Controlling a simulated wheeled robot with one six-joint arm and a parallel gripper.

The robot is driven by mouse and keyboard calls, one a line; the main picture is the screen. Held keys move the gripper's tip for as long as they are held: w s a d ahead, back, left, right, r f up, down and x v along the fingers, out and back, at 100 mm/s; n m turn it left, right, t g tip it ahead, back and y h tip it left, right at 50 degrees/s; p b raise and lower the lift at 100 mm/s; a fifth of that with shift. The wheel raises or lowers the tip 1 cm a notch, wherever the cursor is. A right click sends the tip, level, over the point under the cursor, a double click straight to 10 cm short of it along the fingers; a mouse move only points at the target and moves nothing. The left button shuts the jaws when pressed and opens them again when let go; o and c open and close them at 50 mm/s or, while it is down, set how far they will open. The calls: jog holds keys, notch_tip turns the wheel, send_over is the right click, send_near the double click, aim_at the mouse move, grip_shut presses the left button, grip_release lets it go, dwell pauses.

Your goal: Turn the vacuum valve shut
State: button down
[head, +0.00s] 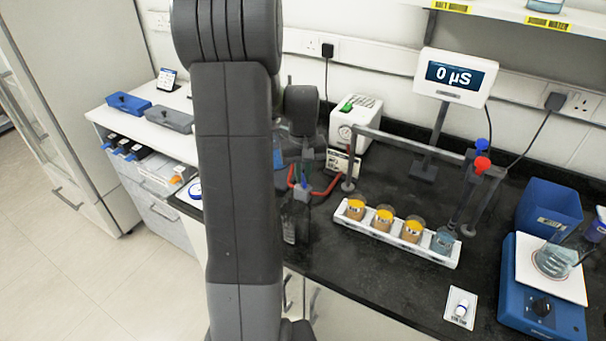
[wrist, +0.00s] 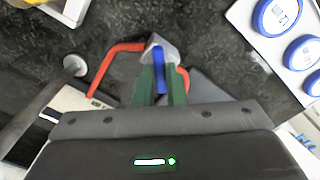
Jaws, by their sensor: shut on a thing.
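The vacuum valve shows in the wrist view as a small pale metal body (wrist: 154,44) with a blue handle (wrist: 158,65). Red tubing (wrist: 121,48) leaves it on both sides. My gripper (wrist: 160,84) has its green fingers closed on either side of the blue handle. The handle points up and down the wrist picture, roughly across the tubing on the left. In the head view my gripper (head: 304,188) is low over the dark bench, and my arm hides part of the valve. Red tubing (head: 325,191) shows beside it there.
A white pump (head: 355,117) with a gauge stands behind. A metal rod (wrist: 40,108) runs near the valve at left in the wrist view. A white rack (head: 385,249) of vials stands to the right in the head view. White-and-blue round items (wrist: 277,16) lie at upper right.

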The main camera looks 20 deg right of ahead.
jog(key=m, duration=0.4)
jog(key=shift+m, duration=2.2)
jog(key=c, duration=1.5)
grip_release()
